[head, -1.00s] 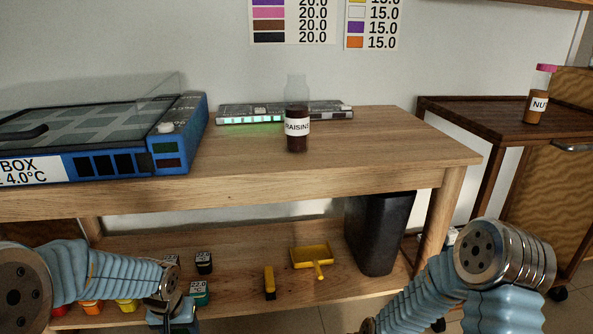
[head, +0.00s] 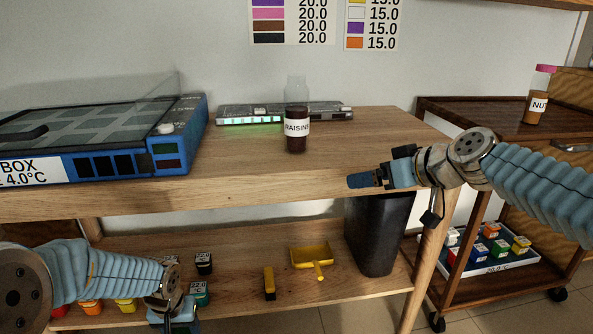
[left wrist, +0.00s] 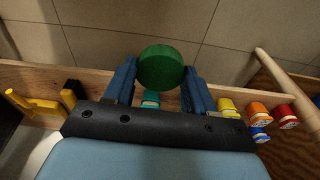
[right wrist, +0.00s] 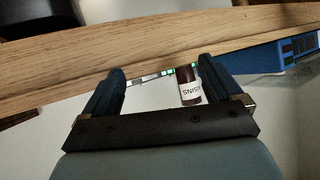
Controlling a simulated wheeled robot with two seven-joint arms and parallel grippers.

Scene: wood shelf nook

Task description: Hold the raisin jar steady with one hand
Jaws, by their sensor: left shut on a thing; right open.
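The raisin jar (head: 296,143) stands upright on the wooden table, dark contents below and a clear top with no lid visible. It also shows in the right wrist view (right wrist: 190,88), seen between the fingers but beyond them. My right gripper (head: 362,181) is open and empty near the table's front edge, to the right of the jar and apart from it. My left gripper (left wrist: 160,82) is shut on a green round lid (left wrist: 161,66), low in front of the lower shelf. In the head view that gripper is partly cut off at the bottom.
A blue box (head: 110,165) with a glass top stands left of the jar. A lit flat device (head: 330,110) lies behind it. A nut jar (head: 536,105) stands on the cart at right. A black bin (head: 378,235) stands below. The tabletop's right side is clear.

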